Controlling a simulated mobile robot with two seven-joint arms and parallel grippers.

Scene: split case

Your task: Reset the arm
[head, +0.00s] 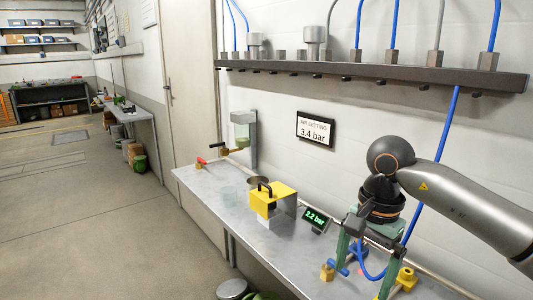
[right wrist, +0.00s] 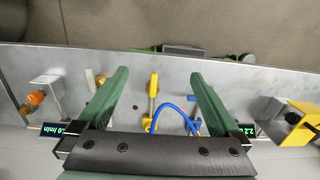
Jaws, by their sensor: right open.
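My right gripper (head: 363,276) hangs above the right part of the grey workbench (head: 228,200), pointing down. Its two green fingers are wide apart with nothing held between them. In the right wrist view the open fingers (right wrist: 160,78) frame a yellow fitting (right wrist: 152,90) and a blue hose (right wrist: 178,110) lying below them. The blue hose (head: 448,130) also shows in the head view, coming down from the wall rail behind my right arm. My left gripper is in neither view.
A yellow-and-grey device (head: 272,203) and a display reading 2.2 bar (head: 315,218) stand left of the gripper. A yellow knobbed fitting (head: 406,277) is close on its right. A dark pipe rail (head: 380,75) runs along the wall.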

